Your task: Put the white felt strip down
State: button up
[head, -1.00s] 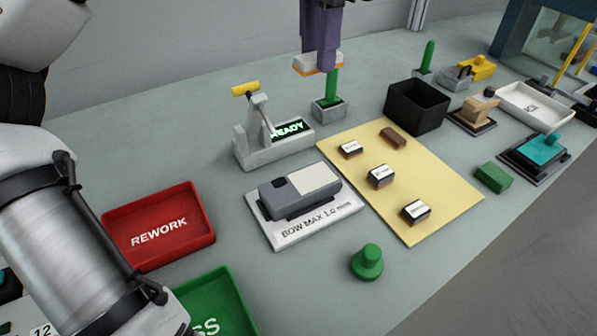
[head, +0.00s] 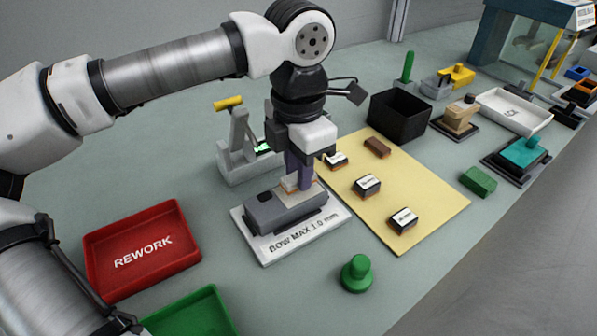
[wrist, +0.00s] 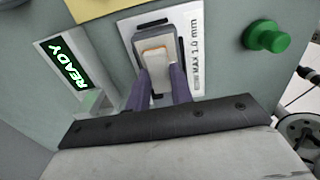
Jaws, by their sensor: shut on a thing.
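My gripper (head: 300,178) points down with its purple fingers at the dark grey module (head: 270,212). It is shut on the white felt strip (head: 289,187), a small white piece with an orange edge. The strip is at the module's right half, low over or against its top; I cannot tell whether it touches. In the wrist view the strip (wrist: 154,53) lies between the purple fingertips (wrist: 160,82), over the module (wrist: 178,28). The module sits on the white plate marked BOW MAX 1.0 mm (head: 300,243). The fingers hide part of the module's top.
A grey lever fixture (head: 238,150) with a yellow handle and READY display stands close behind. A yellow mat (head: 425,185) with several small blocks is to the right. A red REWORK tray (head: 140,255), green tray (head: 195,315) and green knob (head: 356,273) are nearer.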

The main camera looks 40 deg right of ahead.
jog(key=shift+f, duration=0.7)
jog(key=shift+f, duration=0.15)
jog(key=o, duration=0.9)
jog(key=shift+o, duration=0.2)
notch_tip(320, 180, up, 12)
